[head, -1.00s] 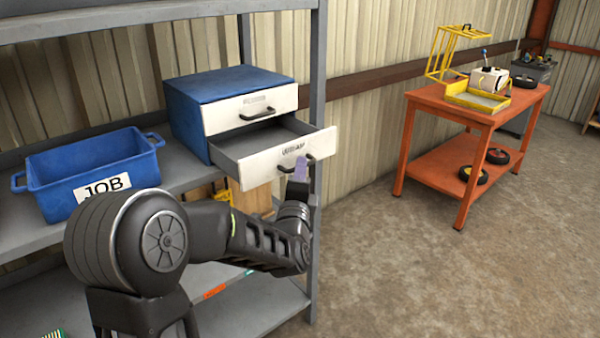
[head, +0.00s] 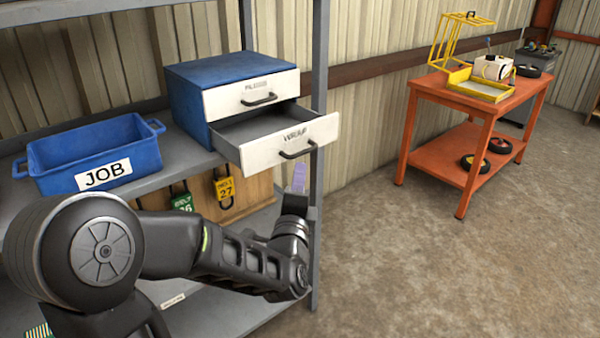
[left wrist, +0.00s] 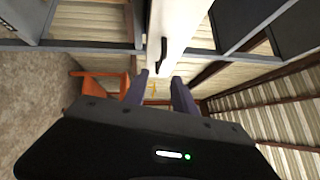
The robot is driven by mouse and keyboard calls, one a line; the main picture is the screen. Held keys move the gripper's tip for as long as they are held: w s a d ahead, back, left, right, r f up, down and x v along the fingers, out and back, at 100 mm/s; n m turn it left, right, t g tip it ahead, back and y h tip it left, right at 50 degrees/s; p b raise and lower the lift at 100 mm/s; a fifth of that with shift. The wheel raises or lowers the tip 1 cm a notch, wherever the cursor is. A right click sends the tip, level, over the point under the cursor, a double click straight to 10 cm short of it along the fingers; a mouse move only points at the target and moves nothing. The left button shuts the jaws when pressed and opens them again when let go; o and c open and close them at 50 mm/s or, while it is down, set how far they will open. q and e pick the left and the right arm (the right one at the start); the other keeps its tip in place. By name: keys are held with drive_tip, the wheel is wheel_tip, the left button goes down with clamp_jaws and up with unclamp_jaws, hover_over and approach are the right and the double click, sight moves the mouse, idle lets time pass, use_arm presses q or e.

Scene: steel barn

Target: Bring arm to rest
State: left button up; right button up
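My left arm reaches in from the left in the head view. Its gripper (head: 299,178) shows as a purple finger just below and in front of the open lower drawer (head: 290,143). In the left wrist view my left gripper (left wrist: 160,88) has its two fingers apart with nothing between them. The drawer's dark handle (left wrist: 163,52) lies beyond the fingertips, apart from them. The blue cabinet (head: 190,92) has its upper drawer (head: 250,92) shut. My right gripper is in neither view.
A blue JOB bin (head: 95,155) stands left of the cabinet on the grey shelf rack (head: 317,100). Padlocks, one yellow (head: 225,188), hang on a wooden board below. An orange table (head: 475,100) stands at the right. The concrete floor (head: 400,260) between is clear.

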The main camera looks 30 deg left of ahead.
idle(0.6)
use_arm(q)
drive_tip(key=d+f+n+g+h+p, duration=0.1)
drive_tip(key=d+f+n+g+h, duration=0.2)
drive_tip(key=d+f+n+h, duration=0.65)
drive_tip(key=d+f+n+g, duration=0.2)
drive_tip(key=d+f+g, duration=0.35)
drive_tip(key=f, duration=0.95)
drive_tip(key=s+d+f+n+g+h, duration=0.1)
drive_tip(key=s+d+f+g, duration=0.1)
drive_tip(key=s+d+f, duration=0.3)
drive_tip(key=s+d+f+n+g+h+p, duration=0.1)
drive_tip(key=s+d+f+n+g, duration=0.1)
drive_tip(key=s+d+f, duration=0.3)
drive_tip(key=s+d+f+n+g+h+p, duration=0.1)
drive_tip(key=s+d+f+g, duration=0.3)
drive_tip(key=s+f, duration=0.6)
drive_tip(key=s+d+h, duration=0.1)
drive_tip(key=s, duration=0.5)
drive_tip(key=shift+d+f, duration=0.25)
drive_tip(key=shift+d, duration=0.05)
